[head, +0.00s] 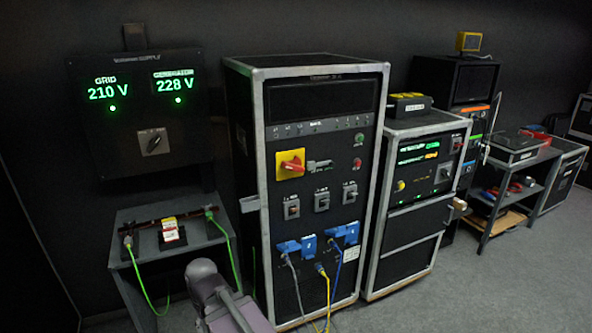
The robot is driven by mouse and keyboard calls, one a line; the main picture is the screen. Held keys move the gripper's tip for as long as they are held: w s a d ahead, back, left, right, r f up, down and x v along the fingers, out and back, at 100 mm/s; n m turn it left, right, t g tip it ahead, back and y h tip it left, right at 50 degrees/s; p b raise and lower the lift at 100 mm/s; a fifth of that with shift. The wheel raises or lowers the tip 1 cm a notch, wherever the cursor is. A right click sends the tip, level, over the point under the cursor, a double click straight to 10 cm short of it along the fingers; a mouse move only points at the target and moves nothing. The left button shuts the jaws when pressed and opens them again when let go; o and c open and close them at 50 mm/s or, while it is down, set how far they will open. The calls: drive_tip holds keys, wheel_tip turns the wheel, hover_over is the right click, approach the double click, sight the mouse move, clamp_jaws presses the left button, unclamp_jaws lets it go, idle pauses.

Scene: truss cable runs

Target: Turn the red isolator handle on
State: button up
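The red isolator handle (294,166) sits on a yellow square plate (284,171) on the front of the tall rack case (318,130), left of centre and below the row of small indicators. The handle looks to lie roughly sideways across its plate; its exact on or off mark is too small to read. Nothing covers it. Part of my arm shows at the bottom of the picture, in front of and below the rack. My gripper is not in view, so what its fingers do does not show.
Blue plugs (297,248) with hanging cables are low on the rack front. A wall panel (144,110) reads 210 V and 228 V. A small table (150,247) with green cables stands at left. A second case (408,205) adjoins at right. Floor at right front is clear.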

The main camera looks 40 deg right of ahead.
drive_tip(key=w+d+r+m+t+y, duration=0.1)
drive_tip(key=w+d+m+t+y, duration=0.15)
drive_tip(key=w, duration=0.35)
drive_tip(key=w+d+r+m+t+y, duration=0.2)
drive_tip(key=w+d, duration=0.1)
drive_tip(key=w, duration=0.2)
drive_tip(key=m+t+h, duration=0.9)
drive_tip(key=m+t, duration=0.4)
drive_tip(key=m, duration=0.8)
approach(295, 169)
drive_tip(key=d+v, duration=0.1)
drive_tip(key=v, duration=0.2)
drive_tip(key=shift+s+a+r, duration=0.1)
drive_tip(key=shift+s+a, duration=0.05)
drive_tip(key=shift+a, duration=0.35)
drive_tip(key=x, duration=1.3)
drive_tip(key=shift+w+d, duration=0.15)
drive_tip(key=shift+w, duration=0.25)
